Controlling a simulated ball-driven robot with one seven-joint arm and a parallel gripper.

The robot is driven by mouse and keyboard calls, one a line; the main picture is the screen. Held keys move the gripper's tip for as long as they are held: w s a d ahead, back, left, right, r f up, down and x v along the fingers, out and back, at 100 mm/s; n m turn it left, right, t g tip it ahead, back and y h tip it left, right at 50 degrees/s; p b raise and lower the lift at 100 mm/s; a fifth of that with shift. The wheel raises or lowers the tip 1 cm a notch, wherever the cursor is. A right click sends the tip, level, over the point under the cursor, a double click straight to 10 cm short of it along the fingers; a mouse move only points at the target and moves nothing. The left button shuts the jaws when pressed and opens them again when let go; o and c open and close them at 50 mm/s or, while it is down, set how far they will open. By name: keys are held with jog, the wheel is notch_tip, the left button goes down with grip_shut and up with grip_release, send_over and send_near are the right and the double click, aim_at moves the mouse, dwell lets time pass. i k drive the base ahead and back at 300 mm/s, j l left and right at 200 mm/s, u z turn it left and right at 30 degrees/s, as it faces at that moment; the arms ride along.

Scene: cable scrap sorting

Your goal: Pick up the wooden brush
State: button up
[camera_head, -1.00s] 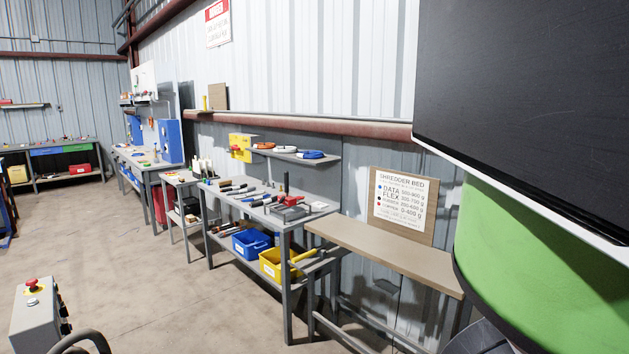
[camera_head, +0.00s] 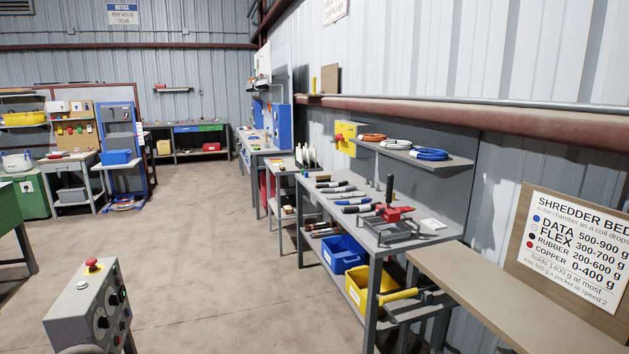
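I cannot make out the wooden brush for certain. A small brown item (camera_head: 322,178) lies at the far end of the grey tool bench (camera_head: 310,207), too small to tell whether it is the brush. Several dark-handled tools (camera_head: 341,191) lie in a row nearer on the same bench top. My gripper is not in view.
A blue bin (camera_head: 342,254) and a yellow bin (camera_head: 365,289) sit on the bench's lower shelf. A bare tan bench (camera_head: 500,290) stands at the right. A grey control box (camera_head: 88,306) stands at the front left. The floor (camera_head: 205,240) between is clear.

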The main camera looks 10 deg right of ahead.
aim_at(322, 178)
jog(key=i+j+u, duration=0.3)
jog(key=i, duration=0.7)
jog(key=i+u, duration=0.25)
jog(key=i, duration=1.65)
jog(key=i+z, duration=0.1)
jog(key=i, duration=0.85)
